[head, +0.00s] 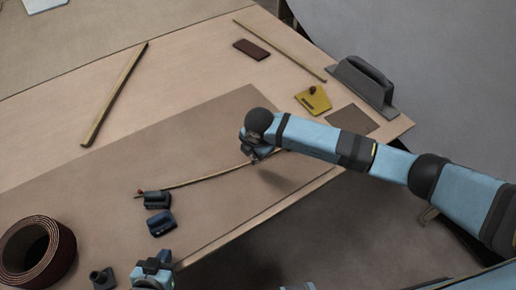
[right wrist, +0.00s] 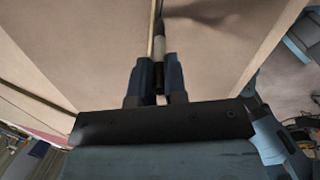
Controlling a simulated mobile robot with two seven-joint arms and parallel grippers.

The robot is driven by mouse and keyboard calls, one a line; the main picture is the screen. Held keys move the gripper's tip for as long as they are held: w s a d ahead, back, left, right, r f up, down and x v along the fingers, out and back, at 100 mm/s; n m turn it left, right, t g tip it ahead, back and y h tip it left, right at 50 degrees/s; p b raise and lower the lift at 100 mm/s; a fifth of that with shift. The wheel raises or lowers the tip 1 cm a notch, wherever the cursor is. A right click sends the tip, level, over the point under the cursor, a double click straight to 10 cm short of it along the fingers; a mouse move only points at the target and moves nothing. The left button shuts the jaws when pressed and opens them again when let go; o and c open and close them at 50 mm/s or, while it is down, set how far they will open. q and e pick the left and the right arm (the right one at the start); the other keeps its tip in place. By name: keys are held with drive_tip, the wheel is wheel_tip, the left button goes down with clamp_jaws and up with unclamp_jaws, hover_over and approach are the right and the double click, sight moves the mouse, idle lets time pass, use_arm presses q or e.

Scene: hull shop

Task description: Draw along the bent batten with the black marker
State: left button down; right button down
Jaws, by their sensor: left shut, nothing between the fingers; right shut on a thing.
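The thin wooden batten (head: 205,179) lies in a gentle bend across the brown sheet on the bench. Its left end is at a dark blue weight (head: 157,200) with a small red-tipped piece beside it. My right gripper (head: 254,157) is over the batten's right part and hides some of it. In the right wrist view it (right wrist: 160,82) is shut on the marker (right wrist: 159,48), which has a pale body and dark end and lies close beside the batten (right wrist: 151,35). Whether the tip touches the sheet I cannot tell. My left gripper (head: 154,268) is shut and empty at the bench's front edge.
A second dark blue weight (head: 160,222) stands below the first. A coiled brown roll (head: 64,257) and a small black block (head: 102,278) are lower left. Wooden strips, a yellow plate (head: 313,99) and a grey handled tool (head: 362,86) lie farther back.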

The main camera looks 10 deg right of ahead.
drive_tip(key=shift+a, duration=0.2)
drive_tip(key=shift+s+a, duration=0.2)
drive_tip(key=shift+a, duration=0.35)
use_arm(q)
drive_tip(key=shift+f, duration=0.1)
use_arm(e)
drive_tip(key=shift+a, duration=0.2)
drive_tip(key=shift+s+a, duration=0.15)
drive_tip(key=shift+a, duration=0.3)
drive_tip(key=shift+a, duration=0.2)
use_arm(q)
drive_tip(key=shift+f, duration=0.1)
use_arm(e)
drive_tip(key=shift+s+a, duration=0.15)
drive_tip(key=shift+a, duration=0.25)
drive_tip(key=shift+a, duration=0.2)
use_arm(q)
drive_tip(key=shift+f+b, duration=0.15)
drive_tip(key=shift+b, duration=0.2)
use_arm(e)
drive_tip(key=shift+s+a, duration=0.1)
drive_tip(key=shift+a, duration=0.4)
drive_tip(key=shift+a, duration=0.15)
